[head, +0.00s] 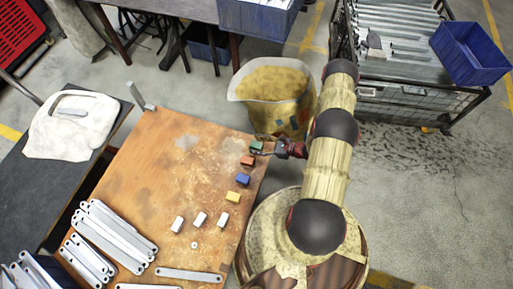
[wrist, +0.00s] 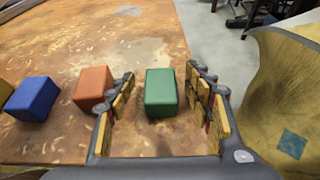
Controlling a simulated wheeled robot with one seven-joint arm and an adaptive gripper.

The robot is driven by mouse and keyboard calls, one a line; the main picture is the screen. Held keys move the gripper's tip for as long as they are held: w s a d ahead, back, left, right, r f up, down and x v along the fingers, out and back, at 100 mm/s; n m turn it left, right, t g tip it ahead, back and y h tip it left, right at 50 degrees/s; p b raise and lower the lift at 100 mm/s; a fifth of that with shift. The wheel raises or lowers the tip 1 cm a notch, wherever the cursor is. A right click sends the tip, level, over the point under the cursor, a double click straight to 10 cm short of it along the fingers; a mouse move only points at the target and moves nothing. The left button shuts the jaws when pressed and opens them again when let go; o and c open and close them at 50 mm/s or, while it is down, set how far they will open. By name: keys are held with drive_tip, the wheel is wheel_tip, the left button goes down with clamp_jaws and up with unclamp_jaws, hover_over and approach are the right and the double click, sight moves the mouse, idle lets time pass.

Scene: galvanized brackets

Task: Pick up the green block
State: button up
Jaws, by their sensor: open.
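The green block (wrist: 161,92) stands on the brown worktable (wrist: 150,30), near its right edge. In the wrist view it sits between the two open fingers of my gripper (wrist: 160,105), with a gap on each side. In the head view the green block (head: 256,146) is at the far right corner of the table, and my gripper (head: 268,146) reaches it from the right. The fingers hold nothing.
An orange block (wrist: 93,87) stands just left of my left finger, and a blue block (wrist: 32,98) is beyond it. A yellow block (head: 233,197), white blocks and metal brackets (head: 110,235) lie nearer. A large bin (head: 270,95) stands close beside the table.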

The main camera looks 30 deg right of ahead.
drive_tip(key=shift+w+a+f, duration=0.2)
drive_tip(key=shift+w+a, duration=0.15)
drive_tip(key=shift+w, duration=0.2)
drive_tip(key=shift+c, duration=0.3)
clamp_jaws()
